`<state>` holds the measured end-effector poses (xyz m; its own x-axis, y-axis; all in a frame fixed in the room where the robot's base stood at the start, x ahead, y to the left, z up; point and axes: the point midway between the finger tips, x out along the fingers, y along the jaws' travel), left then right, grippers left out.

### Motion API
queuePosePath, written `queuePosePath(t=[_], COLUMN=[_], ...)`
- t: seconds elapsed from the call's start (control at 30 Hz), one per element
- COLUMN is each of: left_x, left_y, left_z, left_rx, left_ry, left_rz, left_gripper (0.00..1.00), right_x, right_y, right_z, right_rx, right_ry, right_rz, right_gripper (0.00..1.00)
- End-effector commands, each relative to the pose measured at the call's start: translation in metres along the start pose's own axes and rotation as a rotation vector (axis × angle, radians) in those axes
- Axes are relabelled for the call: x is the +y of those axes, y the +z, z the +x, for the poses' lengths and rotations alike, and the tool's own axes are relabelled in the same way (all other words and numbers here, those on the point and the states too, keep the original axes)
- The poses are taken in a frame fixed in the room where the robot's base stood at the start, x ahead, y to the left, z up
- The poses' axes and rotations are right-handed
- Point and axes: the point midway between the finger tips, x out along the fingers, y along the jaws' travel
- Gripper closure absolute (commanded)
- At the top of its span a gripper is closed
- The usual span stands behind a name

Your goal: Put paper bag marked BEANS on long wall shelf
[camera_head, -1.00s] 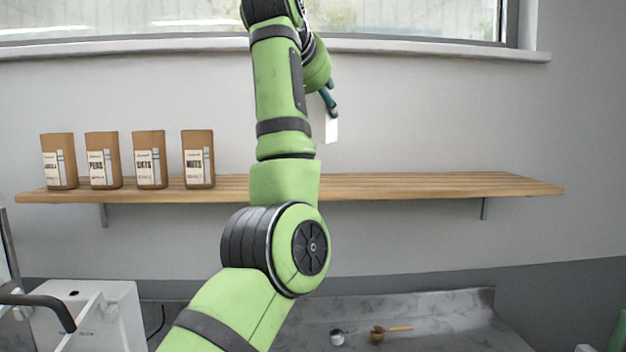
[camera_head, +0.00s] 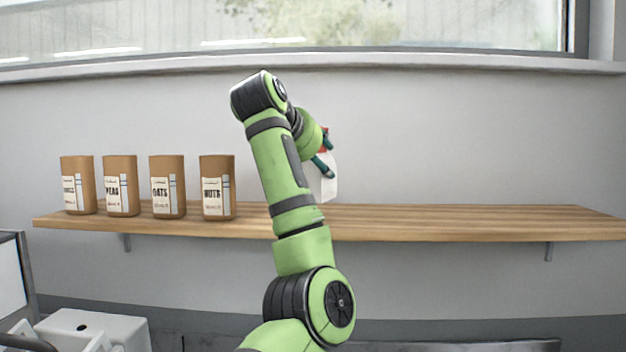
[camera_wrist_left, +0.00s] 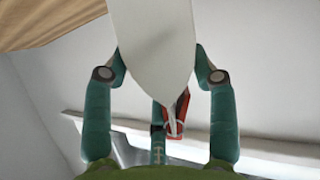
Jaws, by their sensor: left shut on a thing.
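My left gripper (camera_head: 324,160) is shut on a pale, whitish thing (camera_head: 329,187), just above the long wall shelf (camera_head: 450,222). In the left wrist view the held thing (camera_wrist_left: 155,35) sits between the two teal fingers (camera_wrist_left: 159,62), its lower end tapering to a point. No marking shows on it, so I cannot read BEANS. My arm hides part of it and of the shelf in the head view. I cannot tell whether it touches the shelf. My right gripper is not in view.
Brown paper bags stand in a row on the shelf's left: one with an unclear label (camera_head: 77,186), PEAS (camera_head: 120,187), OATS (camera_head: 167,187) and NUTS (camera_head: 217,188). The shelf right of my arm is bare. A window sill (camera_head: 450,62) runs above.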

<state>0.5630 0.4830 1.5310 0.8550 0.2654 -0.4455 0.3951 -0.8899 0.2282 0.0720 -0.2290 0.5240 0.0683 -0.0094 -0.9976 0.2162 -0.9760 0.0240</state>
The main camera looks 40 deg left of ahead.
Motion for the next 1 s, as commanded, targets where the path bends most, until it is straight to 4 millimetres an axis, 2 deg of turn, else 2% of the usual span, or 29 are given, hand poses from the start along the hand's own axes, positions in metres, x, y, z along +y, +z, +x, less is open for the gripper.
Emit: queuePosePath(t=[0.1, 0.27, 0.5, 0.8, 0.83, 0.87, 0.9, 1.0], left_x=[-0.013, -0.017, -0.023, -0.024, -0.025, -0.024, -0.024, -0.024], left_y=[0.001, 0.011, 0.036, 0.039, 0.040, 0.040, 0.039, 0.039], left_z=[0.001, 0.007, 0.019, 0.021, 0.021, 0.021, 0.021, 0.021], left_rx=[0.004, 0.003, 0.003, 0.003, 0.000, 0.000, 0.000, 0.000], left_ry=[0.000, 0.001, 0.001, 0.001, 0.001, 0.001, 0.001, 0.001], left_rz=[0.000, 0.001, 0.001, 0.001, 0.001, 0.001, 0.001, 0.001], left_gripper=[0.87, 0.87, 0.87, 0.87, 0.34, 0.22, 0.18, 0.18], right_x=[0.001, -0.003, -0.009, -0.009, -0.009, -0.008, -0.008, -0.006], right_y=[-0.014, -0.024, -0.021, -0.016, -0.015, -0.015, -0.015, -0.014], right_z=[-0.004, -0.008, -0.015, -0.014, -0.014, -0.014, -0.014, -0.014], right_rx=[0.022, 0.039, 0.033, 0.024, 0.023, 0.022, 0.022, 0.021], right_ry=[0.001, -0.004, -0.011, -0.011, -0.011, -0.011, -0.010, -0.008], right_rz=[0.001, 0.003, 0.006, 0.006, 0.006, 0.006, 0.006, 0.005], right_gripper=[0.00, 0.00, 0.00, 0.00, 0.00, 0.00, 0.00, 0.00])
